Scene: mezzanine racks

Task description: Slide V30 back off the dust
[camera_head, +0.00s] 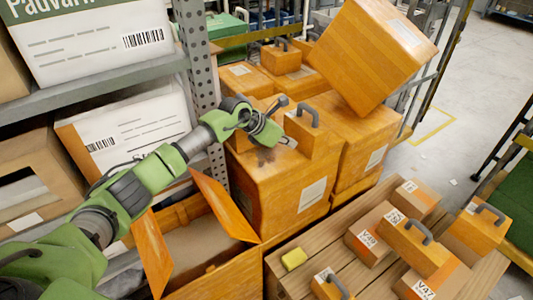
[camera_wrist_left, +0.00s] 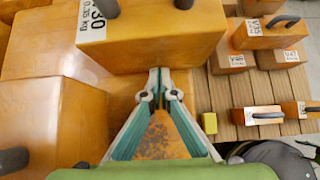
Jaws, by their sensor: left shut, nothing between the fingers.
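V30 is an orange block with a dark handle (camera_head: 314,134), standing on top of a large orange box (camera_head: 283,198). In the left wrist view, the block (camera_wrist_left: 160,45) fills the top and its label reads "30" and "0.35 kg". The dust is a dark speckled patch on the box top (camera_head: 265,157); in the left wrist view the dust (camera_wrist_left: 158,148) lies between my finger linkages, in front of the block. My left gripper (camera_head: 289,142) is shut and empty, its fingertips (camera_wrist_left: 160,78) at the block's near face. I cannot tell whether they touch it. My right gripper is out of view.
A tilted orange box (camera_head: 370,55) leans behind V30. An open carton (camera_head: 205,262) is below my left arm. A slatted wooden surface (camera_head: 320,247) holds handled blocks, small boxes and a yellow sponge-like piece (camera_head: 294,258). A grey rack (camera_head: 95,97) stands left.

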